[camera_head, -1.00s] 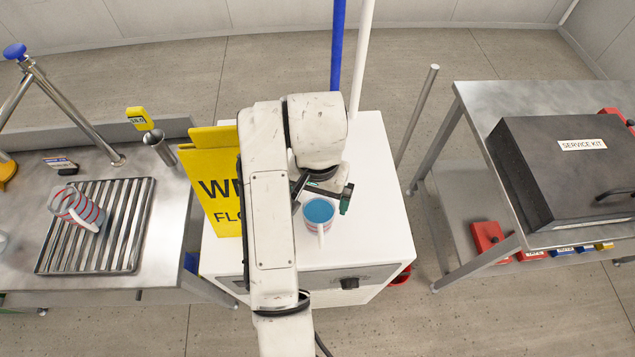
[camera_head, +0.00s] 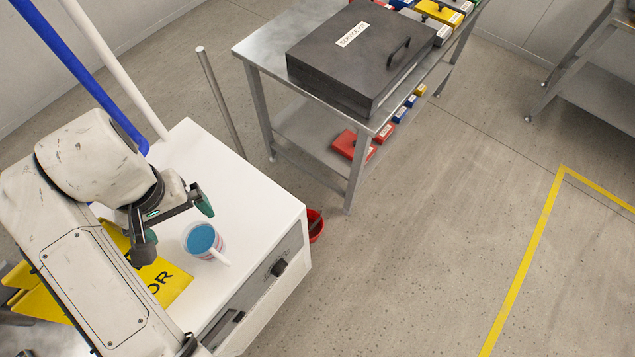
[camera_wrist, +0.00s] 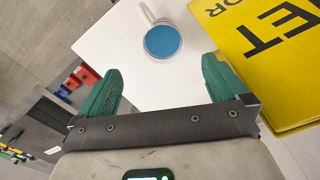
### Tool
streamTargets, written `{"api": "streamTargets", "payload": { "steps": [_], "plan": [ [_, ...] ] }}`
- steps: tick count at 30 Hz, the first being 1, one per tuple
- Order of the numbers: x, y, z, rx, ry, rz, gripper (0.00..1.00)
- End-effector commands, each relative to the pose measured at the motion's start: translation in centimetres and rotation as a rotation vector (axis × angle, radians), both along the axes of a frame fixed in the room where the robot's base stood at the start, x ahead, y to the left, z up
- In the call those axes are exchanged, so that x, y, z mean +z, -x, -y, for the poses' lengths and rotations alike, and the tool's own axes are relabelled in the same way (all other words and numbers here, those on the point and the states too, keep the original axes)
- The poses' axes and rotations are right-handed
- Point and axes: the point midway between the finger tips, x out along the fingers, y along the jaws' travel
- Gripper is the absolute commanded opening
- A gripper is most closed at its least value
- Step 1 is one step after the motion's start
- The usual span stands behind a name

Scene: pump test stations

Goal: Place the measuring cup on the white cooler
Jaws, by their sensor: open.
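The measuring cup (camera_head: 203,240) is white with reddish stripes and a blue inside. It stands upright on top of the white cooler (camera_head: 255,200), its handle toward the cooler's front edge. My gripper (camera_head: 173,226) is open and empty, with green-padded fingers, above the cooler just behind and left of the cup. In the wrist view the cup (camera_wrist: 163,42) lies beyond the open fingertips of my gripper (camera_wrist: 157,82), apart from them. The cooler top (camera_wrist: 115,42) also shows there.
A blue pole (camera_head: 75,75) and a white pole (camera_head: 115,70) rise behind. A metal table (camera_head: 262,50) with a black service kit case (camera_head: 345,60) stands behind right. Open floor lies right.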

Motion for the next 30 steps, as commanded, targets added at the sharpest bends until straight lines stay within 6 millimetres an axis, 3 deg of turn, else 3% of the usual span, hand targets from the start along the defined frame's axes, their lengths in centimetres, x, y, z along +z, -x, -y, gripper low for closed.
{"api": "streamTargets", "payload": {
  "steps": [2,5,9,14,17,21,25,30],
  "plan": [
    [-0.7,-1.4,1.8,-0.025,0.007,0.014,1.00],
    [-2.2,-4.4,6.6,-0.085,0.025,0.053,1.00],
    [-5.1,-8.8,17.7,-0.193,0.065,0.127,1.00],
    [-8.1,-9.4,30.1,-0.284,0.110,0.180,1.00],
    [-9.8,-7.6,36.9,-0.329,0.131,0.192,1.00],
    [-11.8,-2.7,44.4,-0.383,0.141,0.183,1.00],
    [-13.3,3.3,48.8,-0.434,0.122,0.154,1.00],
    [-14.1,10.3,50.6,-0.494,0.067,0.115,1.00]
  ]
}}
